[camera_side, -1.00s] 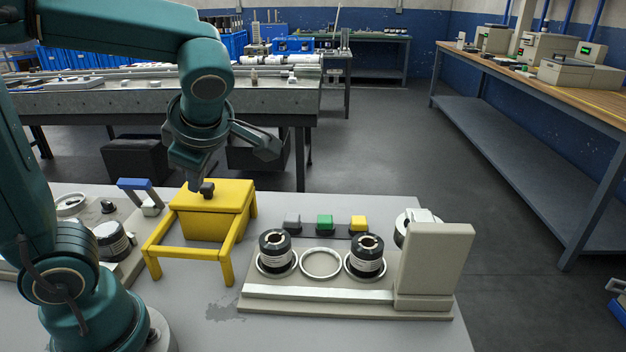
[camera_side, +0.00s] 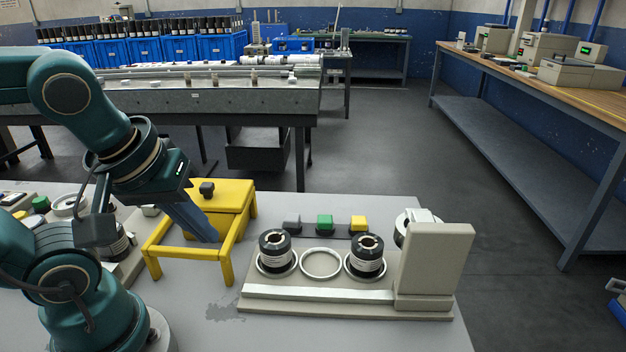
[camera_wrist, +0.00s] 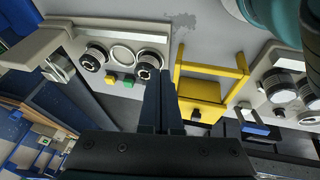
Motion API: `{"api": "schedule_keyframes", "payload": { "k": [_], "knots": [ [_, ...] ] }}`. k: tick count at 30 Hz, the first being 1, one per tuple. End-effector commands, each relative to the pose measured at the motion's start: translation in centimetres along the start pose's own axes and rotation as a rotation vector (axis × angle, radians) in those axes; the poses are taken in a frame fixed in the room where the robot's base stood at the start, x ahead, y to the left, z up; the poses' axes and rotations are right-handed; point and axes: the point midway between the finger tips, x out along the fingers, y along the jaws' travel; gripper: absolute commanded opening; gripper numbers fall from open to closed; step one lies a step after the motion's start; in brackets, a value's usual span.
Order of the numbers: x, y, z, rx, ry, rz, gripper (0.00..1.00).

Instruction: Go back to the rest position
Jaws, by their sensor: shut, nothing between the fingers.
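My gripper (camera_side: 207,230) is shut and empty. In the side view its fingers point down and to the right, in front of the yellow stand (camera_side: 227,272) with its yellow box part (camera_side: 228,190) and dark knob (camera_side: 207,188). I cannot tell from the side view whether they touch it. In the wrist view my gripper (camera_wrist: 161,80) shows its fingers together, between the yellow stand (camera_wrist: 215,70) and a black-and-white roll (camera_wrist: 149,63), with nothing held. My arm is folded back at the left of the side view.
A beige base (camera_side: 340,306) holds two rolls (camera_side: 275,252) (camera_side: 367,254) and an empty ring (camera_side: 320,262). Grey, green and yellow buttons (camera_side: 324,223) stand behind. A tall beige block (camera_side: 436,262) is at right. The table's front middle is clear.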

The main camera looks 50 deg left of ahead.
Motion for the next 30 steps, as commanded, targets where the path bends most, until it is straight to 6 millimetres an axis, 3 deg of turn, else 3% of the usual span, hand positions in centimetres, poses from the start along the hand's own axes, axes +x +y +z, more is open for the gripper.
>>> {"api": "schedule_keyframes", "payload": {
  "k": [6,12,30],
  "knots": [
    [0.3,1.6,1.0,0.444,0.011,0.102,0.00],
    [0.3,2.2,0.8,0.665,0.039,0.128,0.00],
    [0.3,2.3,0.8,0.693,0.042,0.128,0.00]
  ]
}}
